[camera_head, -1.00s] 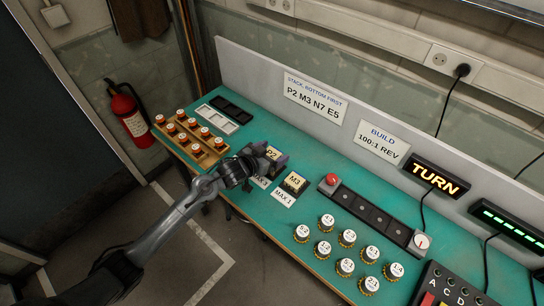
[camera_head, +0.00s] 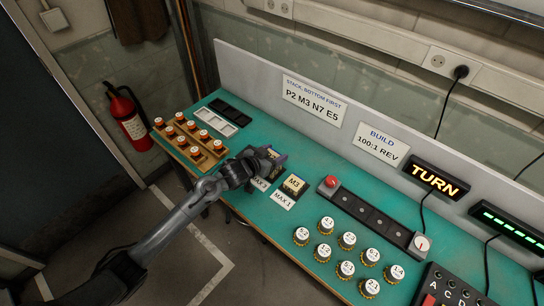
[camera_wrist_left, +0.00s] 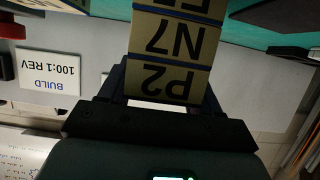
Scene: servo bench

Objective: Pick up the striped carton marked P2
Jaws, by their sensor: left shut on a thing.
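The carton marked P2 (camera_wrist_left: 163,80) shows upside down in the left wrist view, cream with dark bands at its edges. It is the nearest of a stack; the carton marked N7 (camera_wrist_left: 176,36) follows, then one cut off by the frame. My left gripper (camera_head: 266,160) is shut on the P2 carton, its dark fingers on either side. In the head view the gripper and wrist hide most of the stack. I cannot tell whether P2 is touching N7 or just clear of it. My right gripper is not in view.
The carton marked M3 (camera_head: 293,184) stands close to the right, behind the MAX 1 card (camera_head: 283,200). Several round numbered pieces (camera_head: 346,240) and a red-button rail (camera_head: 370,215) lie further right. A wooden rack (camera_head: 190,140) stands left. The back panel (camera_head: 240,75) bounds the bench.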

